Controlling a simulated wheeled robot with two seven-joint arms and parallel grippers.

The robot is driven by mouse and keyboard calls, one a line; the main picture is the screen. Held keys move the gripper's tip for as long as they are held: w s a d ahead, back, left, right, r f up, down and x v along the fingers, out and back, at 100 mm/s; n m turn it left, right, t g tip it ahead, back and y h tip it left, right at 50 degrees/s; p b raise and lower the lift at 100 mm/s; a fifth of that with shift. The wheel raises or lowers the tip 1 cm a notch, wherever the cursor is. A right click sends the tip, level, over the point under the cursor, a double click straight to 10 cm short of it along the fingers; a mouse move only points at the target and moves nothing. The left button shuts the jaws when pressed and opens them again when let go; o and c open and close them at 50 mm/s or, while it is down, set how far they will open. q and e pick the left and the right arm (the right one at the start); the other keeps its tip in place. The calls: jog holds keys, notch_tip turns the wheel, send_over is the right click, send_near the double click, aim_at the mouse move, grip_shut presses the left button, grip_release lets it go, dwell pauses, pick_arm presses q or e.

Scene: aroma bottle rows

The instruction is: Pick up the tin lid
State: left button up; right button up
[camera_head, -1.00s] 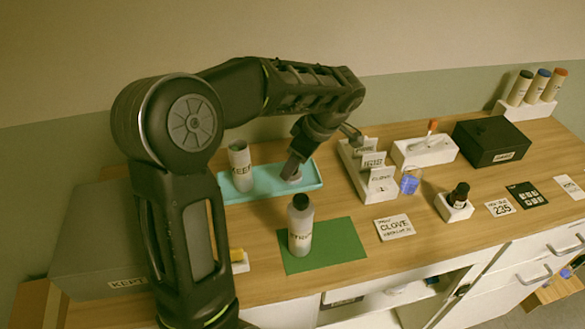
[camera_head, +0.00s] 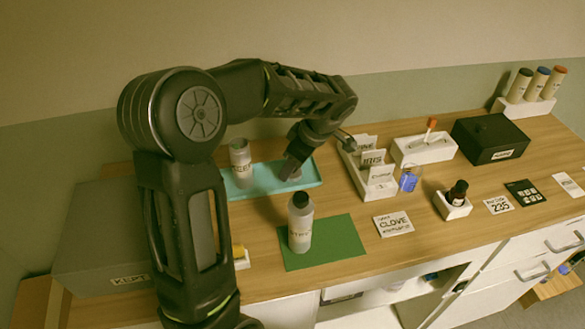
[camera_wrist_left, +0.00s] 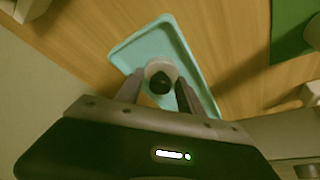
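The tin lid, as I take it, is a small pale round piece with a dark centre (camera_wrist_left: 160,77). It lies at the teal tray (camera_wrist_left: 178,35), which also shows in the head view (camera_head: 264,184). My left gripper (camera_wrist_left: 158,88) is low over the tray, with one finger on each side of the lid. The fingers look apart, and I cannot tell whether they touch it. In the head view my left gripper (camera_head: 290,172) mostly hides the lid. My right gripper is not in view.
A labelled tin (camera_head: 241,160) stands at the tray's left end. A grey bottle (camera_head: 300,222) stands on a green mat (camera_head: 340,240) in front. A white card rack (camera_head: 378,190) is close on the right. A grey box (camera_head: 95,230) is at the left.

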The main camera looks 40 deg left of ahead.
pick_arm(q)
jog(key=c, duration=0.7)
jog(key=shift+c, duration=0.2)
jog(key=shift+r, duration=0.65)
notch_tip(320, 180, up, 6)
jog(key=shift+r+b, duration=0.1)
jog(key=shift+b, duration=0.7)
notch_tip(320, 180, up, 3)
jog(key=shift+f+p, duration=0.2)
jog(key=shift+p, duration=0.65)
